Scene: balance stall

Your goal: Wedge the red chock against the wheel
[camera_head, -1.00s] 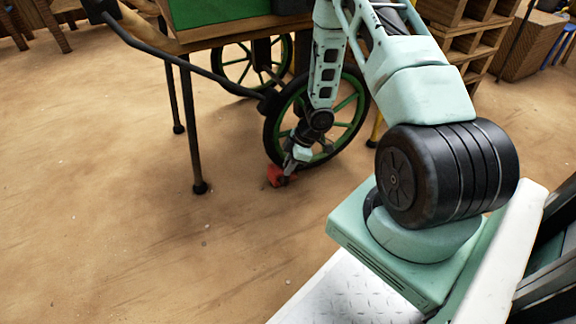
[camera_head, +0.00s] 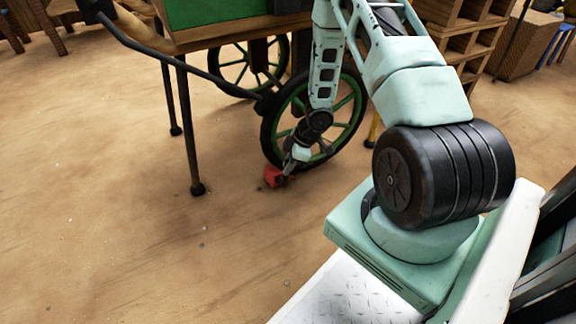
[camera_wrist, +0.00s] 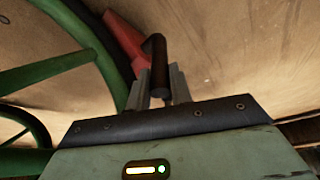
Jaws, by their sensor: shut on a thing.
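The red chock (camera_head: 272,177) is low at the floor, right by the foot of the cart's near wheel (camera_head: 265,137), which has a black tyre and green spokes. My gripper (camera_head: 287,170) points down at the chock and is shut on its dark handle. In the wrist view the gripper (camera_wrist: 160,92) has its two fingers around the dark handle (camera_wrist: 155,58), with the red chock (camera_wrist: 124,42) beyond. The chock lies close alongside the wheel (camera_wrist: 105,55) there; I cannot tell whether they touch.
The cart (camera_head: 230,32) has a green panel, a black handle bar and thin legs (camera_head: 190,140) left of the chock. A second wheel (camera_head: 250,65) stands behind. Wooden shelving (camera_head: 480,45) is at the back right. The sandy floor (camera_head: 90,200) to the left is clear.

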